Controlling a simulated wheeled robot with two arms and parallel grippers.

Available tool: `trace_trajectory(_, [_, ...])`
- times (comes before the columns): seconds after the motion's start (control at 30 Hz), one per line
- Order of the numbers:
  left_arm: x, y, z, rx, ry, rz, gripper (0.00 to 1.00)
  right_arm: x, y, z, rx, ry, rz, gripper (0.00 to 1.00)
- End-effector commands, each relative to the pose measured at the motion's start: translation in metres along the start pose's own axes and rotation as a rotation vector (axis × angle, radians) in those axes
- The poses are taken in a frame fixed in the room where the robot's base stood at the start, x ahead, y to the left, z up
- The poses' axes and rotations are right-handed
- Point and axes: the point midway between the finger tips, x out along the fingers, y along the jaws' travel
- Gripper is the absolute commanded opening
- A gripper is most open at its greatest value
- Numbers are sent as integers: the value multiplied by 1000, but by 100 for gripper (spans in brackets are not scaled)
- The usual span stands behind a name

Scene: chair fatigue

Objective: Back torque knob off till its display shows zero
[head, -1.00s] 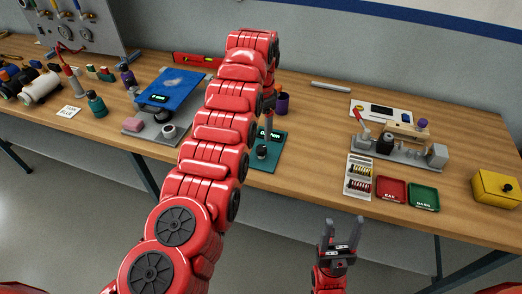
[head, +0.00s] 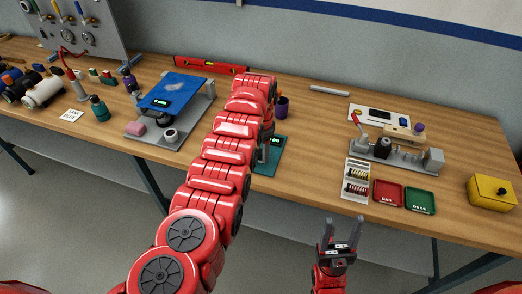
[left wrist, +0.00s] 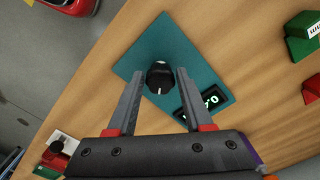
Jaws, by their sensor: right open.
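The black torque knob (left wrist: 160,77) stands on a teal plate (left wrist: 210,62), with a white mark on its near side. The plate's lit display (left wrist: 208,101) is partly covered by a finger; a 0 shows at its right end, but the full reading cannot be read. My left gripper (left wrist: 159,76) is open, with one finger on each side of the knob and small gaps visible. My right gripper (head: 341,232) is open and empty in front of the bench.
A grey stand with a blue plate (head: 176,92) is left of my left arm. To the right are a grey fixture (head: 398,153), a red tray (head: 388,194), a green tray (head: 420,200) and a yellow box (head: 492,191).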

Motion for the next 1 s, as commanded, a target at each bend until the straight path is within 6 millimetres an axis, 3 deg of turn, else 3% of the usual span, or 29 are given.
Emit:
trace_trajectory(0.03, [0,0,0,0,0,0,40,0,0,0,0,0,0,58])
trace_trajectory(0.27, [0,0,0,0,0,0,0,0,0,0,0,0,0,58])
trace_trajectory(0.47, [2,-1,-1,-44,3,-3,0,-7,0,1,0,0,0,58])
trace_trajectory(0.7, [4,-1,-2,-292,7,-5,0,-38,-2,6,0,0,0,58])
trace_trajectory(1.0, [-1,0,0,-352,2,-2,0,-38,-2,6,0,0,0,58])
